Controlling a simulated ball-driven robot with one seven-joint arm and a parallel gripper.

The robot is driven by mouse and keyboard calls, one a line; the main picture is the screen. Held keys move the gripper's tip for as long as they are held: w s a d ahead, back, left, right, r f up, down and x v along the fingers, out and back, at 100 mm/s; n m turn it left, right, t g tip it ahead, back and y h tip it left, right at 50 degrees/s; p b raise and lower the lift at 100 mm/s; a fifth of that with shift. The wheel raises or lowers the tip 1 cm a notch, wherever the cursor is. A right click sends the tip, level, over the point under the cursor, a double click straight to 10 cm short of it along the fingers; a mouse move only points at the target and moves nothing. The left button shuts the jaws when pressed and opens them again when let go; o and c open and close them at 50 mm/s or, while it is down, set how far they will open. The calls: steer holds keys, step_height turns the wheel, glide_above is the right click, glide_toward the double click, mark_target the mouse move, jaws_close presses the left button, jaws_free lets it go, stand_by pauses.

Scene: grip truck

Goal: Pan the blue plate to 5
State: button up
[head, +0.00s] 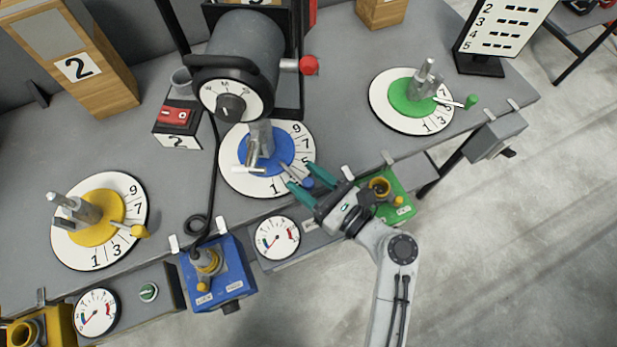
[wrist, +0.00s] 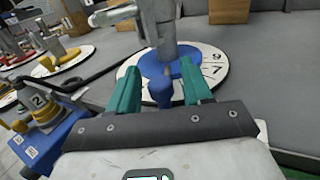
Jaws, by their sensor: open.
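The blue plate (head: 283,152) sits at the centre of a white numbered dial (head: 231,172) in the middle of the table, with a grey post on it. Its handle ends in a blue knob (head: 308,183) and points to the lower right, between the visible 1 and 5; the 3 is hidden. My gripper (head: 303,178) is open, its teal fingers on either side of the handle's end. In the wrist view the blue knob (wrist: 160,92) stands between the two fingers, with a gap on each side. The blue plate (wrist: 149,66) is just beyond.
A yellow plate (head: 96,233) is at left and a green plate (head: 408,96) at right. A grey drum (head: 243,62) with a black handle overhangs the blue dial's back. A blue box (head: 218,275), a gauge (head: 277,238) and a green box (head: 400,205) line the front edge.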

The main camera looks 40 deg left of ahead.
steer(key=shift+c, duration=0.4)
jaws_close()
